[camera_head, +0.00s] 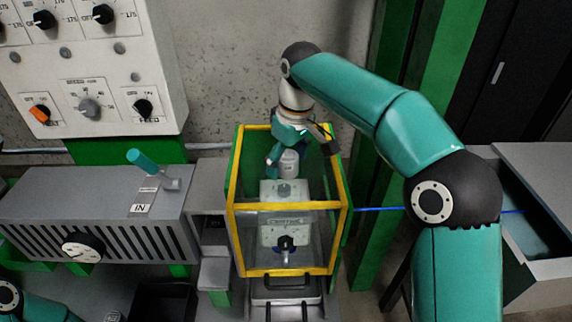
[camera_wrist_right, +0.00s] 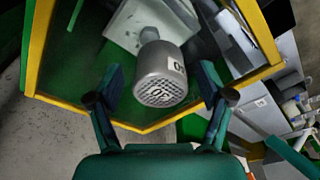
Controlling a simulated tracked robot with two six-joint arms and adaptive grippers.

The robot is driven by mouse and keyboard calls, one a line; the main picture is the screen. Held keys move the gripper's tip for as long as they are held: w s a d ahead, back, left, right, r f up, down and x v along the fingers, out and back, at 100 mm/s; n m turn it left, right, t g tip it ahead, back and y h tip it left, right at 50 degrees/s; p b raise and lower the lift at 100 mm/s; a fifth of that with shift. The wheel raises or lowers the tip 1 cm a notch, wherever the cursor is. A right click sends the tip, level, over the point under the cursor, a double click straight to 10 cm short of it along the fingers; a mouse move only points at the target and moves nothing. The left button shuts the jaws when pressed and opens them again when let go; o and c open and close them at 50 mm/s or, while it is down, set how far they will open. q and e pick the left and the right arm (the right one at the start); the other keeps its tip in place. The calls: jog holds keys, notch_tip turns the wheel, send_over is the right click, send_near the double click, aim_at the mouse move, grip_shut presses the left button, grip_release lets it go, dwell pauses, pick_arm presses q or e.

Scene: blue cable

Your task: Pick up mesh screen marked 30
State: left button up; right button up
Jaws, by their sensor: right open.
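The mesh screen is a grey metal cylinder (camera_wrist_right: 162,78) with a perforated end face. A white label on its side and marks on its face are only partly legible. In the head view it (camera_head: 289,164) sits at the back of a yellow-framed box, above a pale machine block (camera_head: 285,225). My right gripper (camera_wrist_right: 161,70) is open, with one finger on each side of the cylinder and visible gaps between. In the head view my right gripper (camera_head: 276,158) is at the cylinder's left, partly hidden by the wrist. My left gripper is out of view.
The yellow-edged guard box (camera_head: 285,206) surrounds the block and cylinder closely. A grey slotted housing (camera_head: 95,215) with an IN label stands at left, below a control panel (camera_head: 90,70). A blue cable (camera_head: 380,209) runs to the right, passing behind my right arm.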

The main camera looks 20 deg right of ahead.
jog(key=c, duration=1.2)
jog(key=shift+c, duration=0.8)
jog(key=shift+r, duration=0.15)
